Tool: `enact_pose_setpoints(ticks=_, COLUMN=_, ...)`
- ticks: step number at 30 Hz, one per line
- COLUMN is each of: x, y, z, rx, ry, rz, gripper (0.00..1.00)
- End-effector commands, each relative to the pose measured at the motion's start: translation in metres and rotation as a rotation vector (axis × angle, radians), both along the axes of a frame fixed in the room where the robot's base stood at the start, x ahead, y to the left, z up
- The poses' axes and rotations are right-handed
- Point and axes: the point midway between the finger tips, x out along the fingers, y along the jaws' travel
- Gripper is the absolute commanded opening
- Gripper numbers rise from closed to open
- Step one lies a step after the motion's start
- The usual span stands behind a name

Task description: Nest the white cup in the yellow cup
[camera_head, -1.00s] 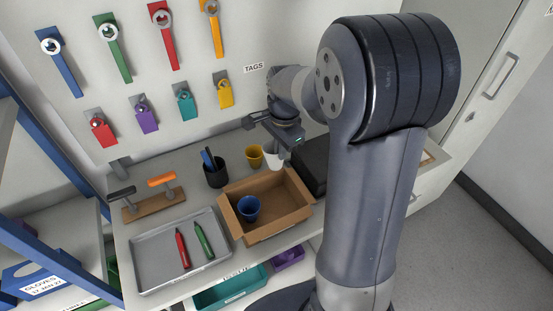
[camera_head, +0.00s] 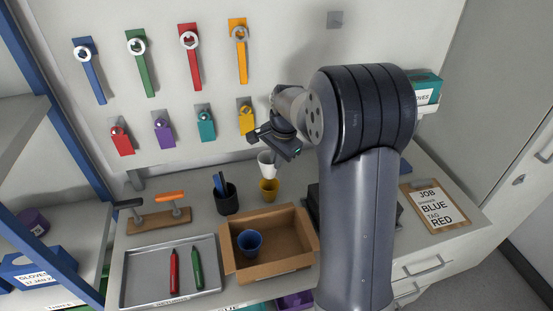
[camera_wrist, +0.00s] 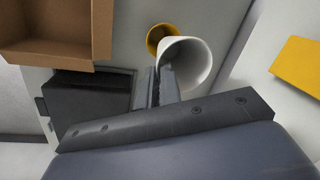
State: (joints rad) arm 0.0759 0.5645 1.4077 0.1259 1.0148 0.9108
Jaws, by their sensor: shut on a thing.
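The white cup (camera_head: 266,164) is held by my gripper (camera_head: 275,158), which is shut on its wall. In the head view it appears just above and behind the yellow cup (camera_head: 269,190), which stands on the bench. In the wrist view the white cup (camera_wrist: 192,64) is tilted in the picture with its open mouth showing, right at my fingers (camera_wrist: 160,84). The yellow cup (camera_wrist: 158,35) shows beyond it, partly covered by it. The two cups look apart; the exact gap cannot be told.
A cardboard box (camera_head: 285,262) with a blue cup (camera_head: 249,242) stands in front of the yellow cup. A dark pen holder (camera_head: 228,200) is to the left. A black box (camera_wrist: 88,100) is close by. The tool wall (camera_head: 290,60) rises behind the bench.

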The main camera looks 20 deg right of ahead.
Motion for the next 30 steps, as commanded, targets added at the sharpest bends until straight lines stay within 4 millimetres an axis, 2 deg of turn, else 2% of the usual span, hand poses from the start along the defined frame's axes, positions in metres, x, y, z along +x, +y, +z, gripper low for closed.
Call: enact_pose_setpoints(ticks=30, x=0.0, y=0.0, z=-0.064, rx=0.0, ry=0.0, rz=0.0, gripper=0.0)
